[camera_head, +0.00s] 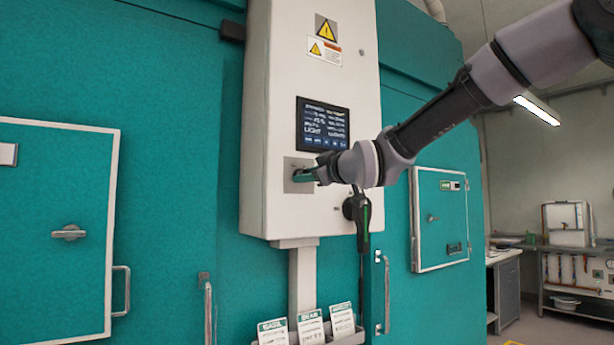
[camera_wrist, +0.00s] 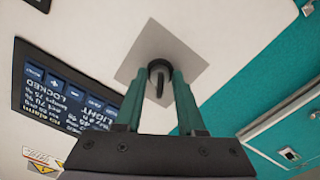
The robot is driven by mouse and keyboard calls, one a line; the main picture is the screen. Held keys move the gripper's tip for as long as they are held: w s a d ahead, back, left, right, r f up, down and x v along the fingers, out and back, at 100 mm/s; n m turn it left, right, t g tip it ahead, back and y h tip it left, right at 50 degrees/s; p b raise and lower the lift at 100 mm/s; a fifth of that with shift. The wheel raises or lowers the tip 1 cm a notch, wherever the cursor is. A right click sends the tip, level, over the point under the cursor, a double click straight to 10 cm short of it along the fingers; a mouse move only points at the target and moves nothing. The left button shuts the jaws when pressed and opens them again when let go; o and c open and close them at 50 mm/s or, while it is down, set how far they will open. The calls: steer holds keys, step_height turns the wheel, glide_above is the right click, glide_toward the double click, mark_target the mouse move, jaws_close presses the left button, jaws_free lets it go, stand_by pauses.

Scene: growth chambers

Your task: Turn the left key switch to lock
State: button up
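The key switch (camera_wrist: 159,86) sits on a square grey metal plate (camera_wrist: 190,55) on the white control box. It shows in the wrist view as a dark round collar with a narrow dark key. My gripper (camera_wrist: 160,76) has one green finger on each side of the key, with visible gaps between, so it is open around it. In the head view my gripper (camera_head: 303,175) reaches the plate (camera_head: 291,164) from the right and hides the switch. The display (camera_head: 323,126) is lit; in the wrist view the display (camera_wrist: 65,95) appears upside down and seems to read LOCKED.
The white control box (camera_head: 280,90) hangs on a teal chamber wall. A black handheld device (camera_head: 361,220) with a cable hangs just below my gripper. Cards (camera_head: 310,327) stand in a holder beneath. Chamber doors are left (camera_head: 60,180) and right (camera_head: 430,240).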

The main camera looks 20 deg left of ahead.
steer(key=v, duration=1)
steer(key=shift+s+d, duration=0.25)
steer(key=shift+s, duration=0.1)
steer(key=w+d+f+m+h, duration=0.1)
steer(key=d+f+m+h, duration=0.35)
steer(key=d, duration=0.65)
steer(key=w+d+f+m+h, duration=0.25)
steer(key=d+m+h, duration=0.2)
steer(key=d, duration=0.65)
steer(key=s+d+f+m+g+h, duration=0.1)
steer(key=s+d+f+m+g, duration=0.1)
steer(key=s+d+f+m, duration=0.3)
steer(key=s+d+f+m+g+h, duration=0.1)
steer(key=s+d+f+m+g, duration=0.1)
steer(key=s+d+f+m, duration=0.4)
steer(key=s+d, duration=0.4)
steer(key=d, duration=0.1)
steer(key=shift+s+f+g+h, duration=0.2)
steer(key=shift+f+g+h, duration=0.1)
steer(key=shift+h, duration=0.1)
